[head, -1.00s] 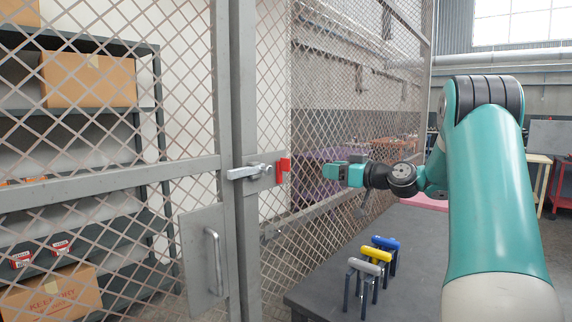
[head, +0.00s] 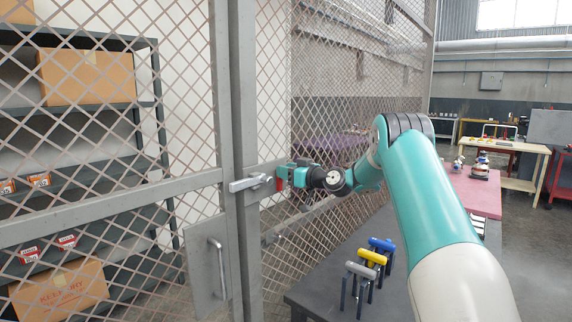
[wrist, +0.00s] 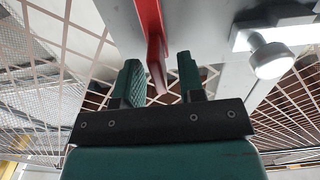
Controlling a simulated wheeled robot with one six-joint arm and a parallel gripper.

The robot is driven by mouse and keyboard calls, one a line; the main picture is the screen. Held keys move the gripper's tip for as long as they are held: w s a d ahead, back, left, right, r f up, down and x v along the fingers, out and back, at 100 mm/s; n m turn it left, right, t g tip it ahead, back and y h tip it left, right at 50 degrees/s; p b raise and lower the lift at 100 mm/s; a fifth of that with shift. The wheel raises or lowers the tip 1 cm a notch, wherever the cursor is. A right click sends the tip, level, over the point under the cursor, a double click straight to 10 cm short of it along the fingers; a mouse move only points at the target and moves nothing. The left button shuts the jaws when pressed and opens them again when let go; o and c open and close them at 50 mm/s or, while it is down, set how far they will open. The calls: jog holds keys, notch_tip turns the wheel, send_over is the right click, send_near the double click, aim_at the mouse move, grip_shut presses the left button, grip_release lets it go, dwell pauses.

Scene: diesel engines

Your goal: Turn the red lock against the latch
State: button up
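The red lock (head: 279,184) is on the grey latch plate at the gate post, mostly hidden by my gripper in the head view. In the wrist view the red lock (wrist: 152,32) hangs down as a flat bar, with its lower end between my gripper's fingertips. My gripper (wrist: 160,72) is open, its two green fingers standing apart on either side of the lock, with gaps visible. My gripper (head: 288,178) also shows in the head view at the latch. The silver latch (head: 250,183) lies level to the left of the lock; its round knob (wrist: 270,58) shows in the wrist view.
The wire mesh gate (head: 110,205) has a plate with a pull handle (head: 216,268) below the latch. A dark table (head: 330,290) at lower right holds blue, yellow and grey T-handled tools (head: 372,258). Shelves with boxes (head: 88,77) stand behind the mesh.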

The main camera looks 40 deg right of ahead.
jog(key=shift+w+a, duration=0.1)
jog(key=shift+w, duration=0.15)
grip_shut()
